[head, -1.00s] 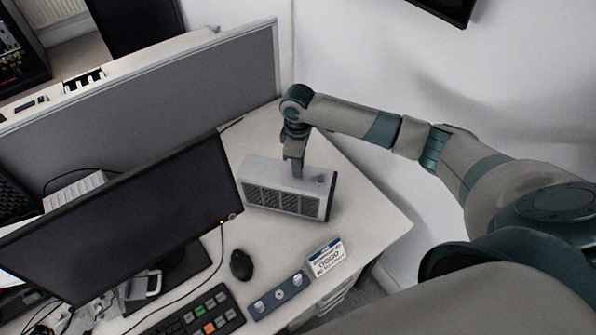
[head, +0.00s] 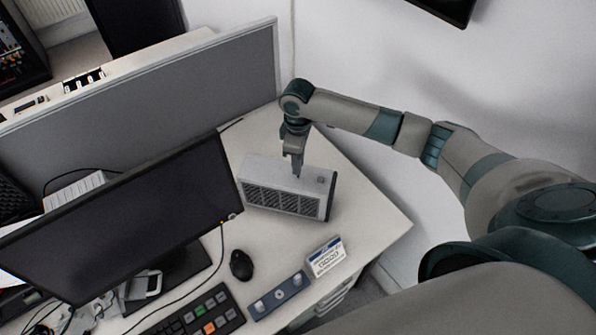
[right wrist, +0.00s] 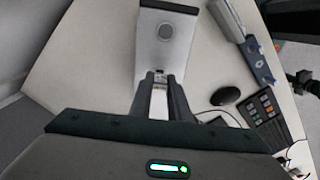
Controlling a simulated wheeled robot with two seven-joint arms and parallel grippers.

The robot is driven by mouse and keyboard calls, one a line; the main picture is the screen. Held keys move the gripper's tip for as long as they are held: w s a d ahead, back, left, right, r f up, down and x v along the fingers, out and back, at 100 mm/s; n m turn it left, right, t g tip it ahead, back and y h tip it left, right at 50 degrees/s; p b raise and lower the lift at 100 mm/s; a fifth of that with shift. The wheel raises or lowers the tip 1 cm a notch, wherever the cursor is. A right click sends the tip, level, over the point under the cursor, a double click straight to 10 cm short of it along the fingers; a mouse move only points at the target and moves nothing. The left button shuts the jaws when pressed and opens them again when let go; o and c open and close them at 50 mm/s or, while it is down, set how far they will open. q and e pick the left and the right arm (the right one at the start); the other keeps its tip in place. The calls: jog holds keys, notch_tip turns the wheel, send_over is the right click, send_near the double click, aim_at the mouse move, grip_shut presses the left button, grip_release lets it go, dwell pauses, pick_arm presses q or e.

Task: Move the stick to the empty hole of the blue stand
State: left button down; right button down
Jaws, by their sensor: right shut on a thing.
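My right gripper (head: 296,172) hangs above the top of the grey box. It is shut on a pale, slim piece, seemingly the stick (right wrist: 158,103), which shows between the fingers in the right wrist view; its lower end is hard to make out. The blue stand (head: 268,302) lies on the desk near its front edge. It carries a silver piece near each end and a small round spot in its middle, too small to tell as a hole. The stand also shows in the right wrist view (right wrist: 262,68). My left gripper is not in view.
The grey box (head: 285,201) has a dark round spot on top. A small display (head: 326,257) stands right of the blue stand. The desk right of the box is bare.

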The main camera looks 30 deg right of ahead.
jog(key=shift+r, duration=1.1)
jog(key=shift+s, duration=0.1)
jog(key=shift+s+a+f, duration=2.35)
jog(key=shift+s+a, duration=0.85)
jog(key=shift+s, duration=0.9)
jog(key=shift+s+a+f, duration=2.3)
jog(key=shift+s+a, duration=0.85)
jog(key=shift+s, duration=1)
jog(key=shift+s+a+f, duration=2.35)
jog(key=shift+s+a, duration=0.85)
jog(key=shift+s, duration=0.9)
jog(key=shift+s+a+f, duration=0.2)
jog(key=shift+s, duration=0.05)
jog(key=shift+w+f, duration=0.1)
jog(key=shift+f, duration=1.45)
jog(key=shift+f, duration=0.7)
